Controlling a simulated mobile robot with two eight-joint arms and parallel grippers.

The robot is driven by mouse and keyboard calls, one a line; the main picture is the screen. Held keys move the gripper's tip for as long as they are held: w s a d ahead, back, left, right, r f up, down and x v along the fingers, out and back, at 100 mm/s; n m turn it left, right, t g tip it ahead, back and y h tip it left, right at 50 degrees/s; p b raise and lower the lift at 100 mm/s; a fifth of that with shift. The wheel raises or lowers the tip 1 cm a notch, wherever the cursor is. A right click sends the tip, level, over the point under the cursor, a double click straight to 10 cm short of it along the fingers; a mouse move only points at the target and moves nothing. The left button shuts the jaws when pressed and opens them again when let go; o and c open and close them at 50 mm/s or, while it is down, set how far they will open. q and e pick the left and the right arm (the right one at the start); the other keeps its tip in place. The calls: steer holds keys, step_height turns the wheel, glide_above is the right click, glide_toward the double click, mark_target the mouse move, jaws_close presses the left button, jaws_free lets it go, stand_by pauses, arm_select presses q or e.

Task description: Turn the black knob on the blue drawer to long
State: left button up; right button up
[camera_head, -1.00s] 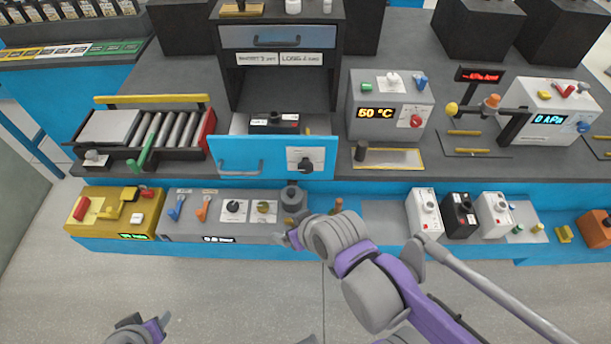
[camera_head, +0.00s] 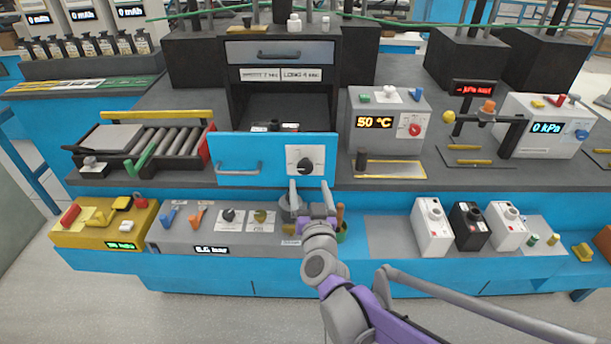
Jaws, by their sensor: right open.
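The blue drawer (camera_head: 229,156) stands out from the dark cabinet in the middle of the bench. The black knob (camera_head: 306,166) sits on a white label plate at the right of its front. The lettering around the knob is too small to read. My right gripper (camera_head: 310,197) is open and empty just below the knob, its two fingers pointing up toward the drawer front. It appears apart from the knob. My left gripper is out of view.
A grey handle (camera_head: 240,168) juts from the drawer front. A grey box reading 50 °C (camera_head: 388,121) stands to the right, and a roller conveyor (camera_head: 150,140) to the left. A grey control panel (camera_head: 190,235) lies below the drawer.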

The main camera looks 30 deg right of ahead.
mark_target(304, 170)
steer(key=x, duration=0.6)
steer(key=shift+w+d, duration=0.15)
steer(key=shift+w, duration=0.1)
jaws_close()
steer(key=shift+m, duration=0.3)
steer(key=m, duration=0.4)
steer(key=shift+m+t+h, duration=0.3)
steer(key=shift+m, duration=0.1)
steer(key=m, duration=0.3)
steer(key=m+h, duration=0.1)
steer(key=m, duration=0.3)
steer(key=shift+a+p, duration=0.2)
steer(key=shift+p, duration=0.2)
